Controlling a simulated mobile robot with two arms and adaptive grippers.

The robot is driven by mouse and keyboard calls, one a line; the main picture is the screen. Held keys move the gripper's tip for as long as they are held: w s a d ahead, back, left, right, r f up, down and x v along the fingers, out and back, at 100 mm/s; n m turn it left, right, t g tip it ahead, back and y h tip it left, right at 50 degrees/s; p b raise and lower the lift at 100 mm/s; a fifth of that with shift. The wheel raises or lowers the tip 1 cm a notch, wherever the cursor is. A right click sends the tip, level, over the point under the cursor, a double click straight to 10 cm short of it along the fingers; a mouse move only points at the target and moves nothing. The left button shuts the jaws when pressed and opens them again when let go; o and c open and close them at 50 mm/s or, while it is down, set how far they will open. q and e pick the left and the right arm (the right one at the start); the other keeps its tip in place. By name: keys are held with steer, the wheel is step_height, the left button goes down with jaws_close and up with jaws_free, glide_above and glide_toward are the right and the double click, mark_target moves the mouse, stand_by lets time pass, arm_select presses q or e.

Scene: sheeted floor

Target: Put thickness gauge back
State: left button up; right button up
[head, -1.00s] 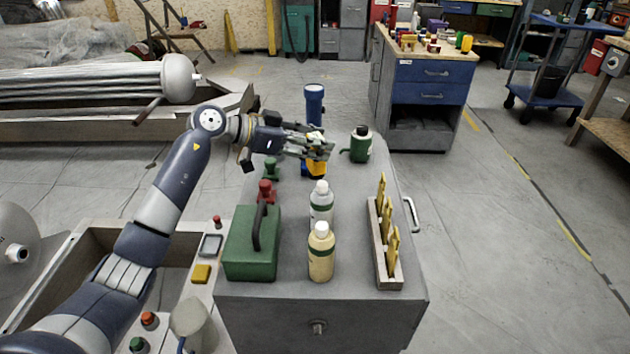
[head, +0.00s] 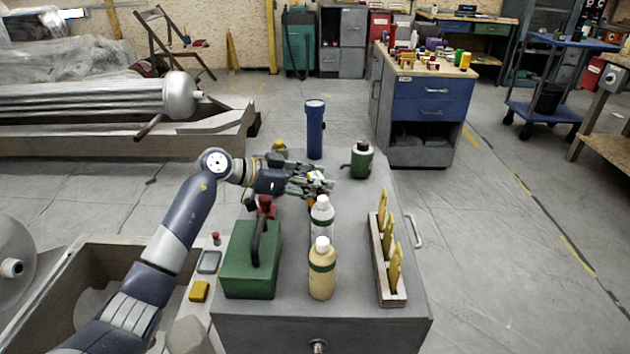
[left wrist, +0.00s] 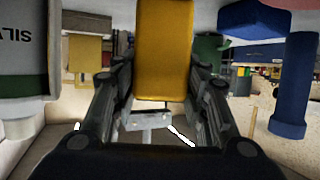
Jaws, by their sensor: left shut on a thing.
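My left gripper (head: 322,185) is over the middle of the grey cabinet top, behind the white-capped bottle. It is shut on a yellow thing that I take for the thickness gauge; its yellow body (left wrist: 163,50) fills the gap between the fingers in the left wrist view. In the head view only a bit of yellow (head: 311,203) shows below the fingers. I cannot tell whether it touches the cabinet top. My right gripper is not in view.
A blue flashlight (head: 315,130) stands behind the gripper, with a green container (head: 361,160) to the right. A white bottle (head: 322,218), cream bottle (head: 321,272) and green toolbox (head: 250,262) stand nearer. A rack (head: 380,262) with yellow pieces lies along the right edge.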

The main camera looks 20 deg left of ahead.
arm_select(q)
steer(key=o, duration=1.1)
steer(key=shift+o, duration=0.2)
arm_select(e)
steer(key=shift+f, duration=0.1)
arm_select(q)
steer(key=shift+a+r, duration=0.1)
steer(key=shift+r, duration=0.05)
steer(key=p+v, duration=0.1)
steer(key=v, duration=1)
steer(key=shift+s+a, duration=0.25)
steer(key=shift+s, duration=0.05)
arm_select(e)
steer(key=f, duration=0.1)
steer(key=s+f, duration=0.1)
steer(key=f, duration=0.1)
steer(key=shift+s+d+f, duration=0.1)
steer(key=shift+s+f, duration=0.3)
arm_select(q)
steer(key=shift+r, duration=0.2)
